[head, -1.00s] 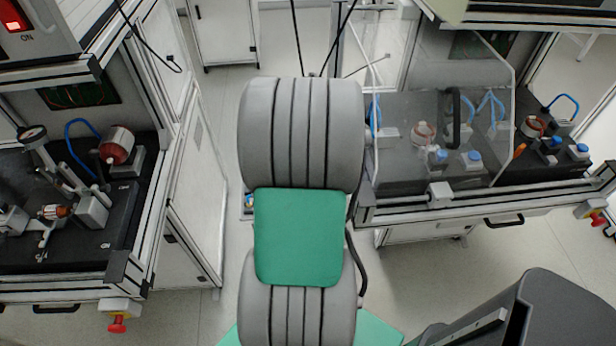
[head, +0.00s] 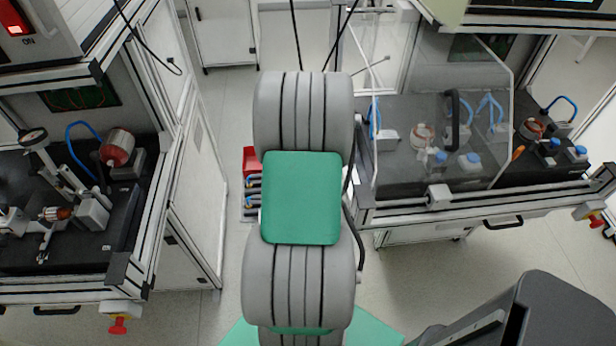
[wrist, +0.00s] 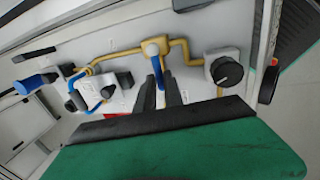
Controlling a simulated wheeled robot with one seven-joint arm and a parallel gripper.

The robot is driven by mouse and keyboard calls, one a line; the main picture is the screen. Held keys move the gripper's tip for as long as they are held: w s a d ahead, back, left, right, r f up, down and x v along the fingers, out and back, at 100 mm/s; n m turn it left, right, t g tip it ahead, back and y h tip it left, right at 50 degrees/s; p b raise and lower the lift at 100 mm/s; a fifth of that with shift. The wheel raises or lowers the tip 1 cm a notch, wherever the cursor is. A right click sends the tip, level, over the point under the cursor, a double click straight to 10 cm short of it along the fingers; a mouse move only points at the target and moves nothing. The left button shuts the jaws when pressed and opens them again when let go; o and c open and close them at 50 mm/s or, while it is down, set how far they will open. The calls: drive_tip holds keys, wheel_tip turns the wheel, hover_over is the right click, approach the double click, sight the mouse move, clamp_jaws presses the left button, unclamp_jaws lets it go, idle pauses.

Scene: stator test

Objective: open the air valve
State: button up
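In the wrist view, the air valve (wrist: 155,48) sits on yellow piping on a pale panel, with a white rounded top and a blue lever (wrist: 158,78) pointing toward my gripper. My gripper (wrist: 160,84) shows as two dark fingers standing apart, with the blue lever in the gap between them. I see no clear contact on either side. In the head view, my grey and green arm hides the gripper and the valve.
A black round knob (wrist: 226,71) is right of the valve. Blue-hosed fittings (wrist: 96,90) are at left. In the head view, a bench with instruments (head: 70,215) stands left and a bench with a clear guard (head: 440,120) stands right.

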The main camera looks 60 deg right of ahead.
clamp_jaws()
drive_tip(key=shift+w+d+m, duration=0.1)
drive_tip(key=shift+m, duration=0.2)
drive_tip(key=m, duration=0.1)
drive_tip(key=w+d+m+b, duration=0.1)
drive_tip(key=m, duration=0.1)
drive_tip(key=shift+g, duration=0.3)
drive_tip(key=m, duration=0.1)
drive_tip(key=d+m+b, duration=0.1)
drive_tip(key=m, duration=0.2)
drive_tip(key=shift+w+d+m+g+h, duration=0.2)
drive_tip(key=shift+d+m+g+h, duration=0.1)
drive_tip(key=shift+d+m+g, duration=0.1)
drive_tip(key=m, duration=0.1)
drive_tip(key=d+m, duration=0.1)
drive_tip(key=m, duration=0.1)
drive_tip(key=m+b, duration=0.1)
drive_tip(key=shift+s+d+m+g, duration=0.1)
drive_tip(key=shift+d+m+g, duration=0.2)
drive_tip(key=shift+d+g, duration=0.1)
drive_tip(key=shift+s+d+m+g+y+b, duration=0.15)
drive_tip(key=shift+d+m, duration=0.1)
drive_tip(key=shift+m, duration=0.6)
drive_tip(key=shift+s+d+m+g+y+b, duration=0.15)
drive_tip(key=shift+d+m, duration=0.1)
drive_tip(key=shift+m, duration=0.55)
drive_tip(key=shift+s+d+m+g+y+b, duration=0.15)
drive_tip(key=shift+d+m, duration=0.1)
drive_tip(key=shift+m, duration=0.6)
